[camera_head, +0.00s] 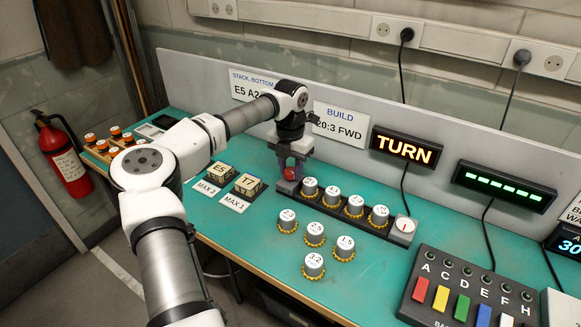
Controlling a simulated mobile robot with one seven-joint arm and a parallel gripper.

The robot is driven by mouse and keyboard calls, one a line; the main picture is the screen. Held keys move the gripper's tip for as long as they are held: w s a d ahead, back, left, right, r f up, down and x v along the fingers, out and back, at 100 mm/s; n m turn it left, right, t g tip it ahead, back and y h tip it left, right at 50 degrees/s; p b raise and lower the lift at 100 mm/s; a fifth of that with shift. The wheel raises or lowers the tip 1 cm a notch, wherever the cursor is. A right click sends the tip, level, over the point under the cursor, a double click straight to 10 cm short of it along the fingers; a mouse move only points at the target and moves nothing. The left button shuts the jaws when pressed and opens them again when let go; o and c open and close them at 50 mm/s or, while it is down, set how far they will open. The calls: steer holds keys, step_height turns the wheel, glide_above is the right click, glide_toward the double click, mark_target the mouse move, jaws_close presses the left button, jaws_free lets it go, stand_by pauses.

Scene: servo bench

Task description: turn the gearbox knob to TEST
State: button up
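The gearbox (345,212) is a dark long rail on the teal bench, with several grey numbered gears with yellow teeth standing in it. A red knob (290,175) is at its left end. My gripper (291,172) points down at that end, its fingers at the two sides of the red knob. I cannot tell whether they press on it. At the right end stands a white dial (403,228) with a small red mark. Any TEST marking is too small to read or hidden by my gripper.
A lit sign (404,148) behind the gearbox reads TURN. Loose gears (315,232) lie in front of the gearbox. Blocks E5 (220,174) and T7 (248,184) stand to the left. A button panel (465,290) is at the right. Open teal bench lies between.

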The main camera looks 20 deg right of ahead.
steer(key=shift+m, duration=0.3)
steer(key=m, duration=1.1)
steer(key=shift+m, duration=0.4)
steer(key=m, duration=1.2)
steer(key=shift+p, duration=0.3)
steer(key=shift+m, duration=0.3)
steer(key=o, duration=0.7)
